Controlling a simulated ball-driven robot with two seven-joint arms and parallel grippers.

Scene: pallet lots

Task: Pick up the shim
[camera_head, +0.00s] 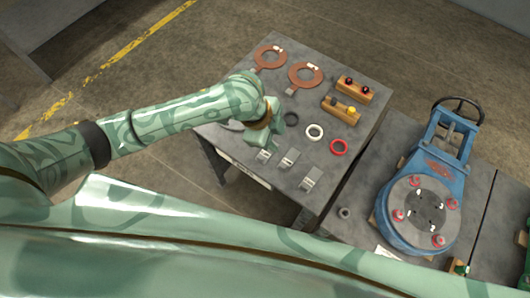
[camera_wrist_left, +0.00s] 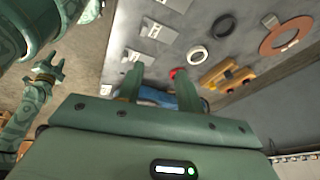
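Three grey slotted metal plates, which look like the shims, lie in a row along the near edge of the grey table: a left one (camera_head: 264,155), a middle one (camera_head: 288,159) and a right one (camera_head: 311,178). The wrist view shows them at its upper left, the lowest being the right-hand plate (camera_wrist_left: 138,57). Which one is meant I cannot tell. My left gripper (camera_head: 266,142) hangs over the table close to the left plate. In the wrist view its two fingers (camera_wrist_left: 160,78) are apart with nothing between them. My right gripper (camera_wrist_left: 47,68) shows small, its fingers seemingly spread.
Black (camera_head: 291,119), white (camera_head: 314,132) and red (camera_head: 339,147) rings lie behind the plates. Two copper rings (camera_head: 305,75) and wooden blocks (camera_head: 341,111) with knobs are farther back. A blue valve (camera_head: 420,205) with a handwheel stands on the right-hand table.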

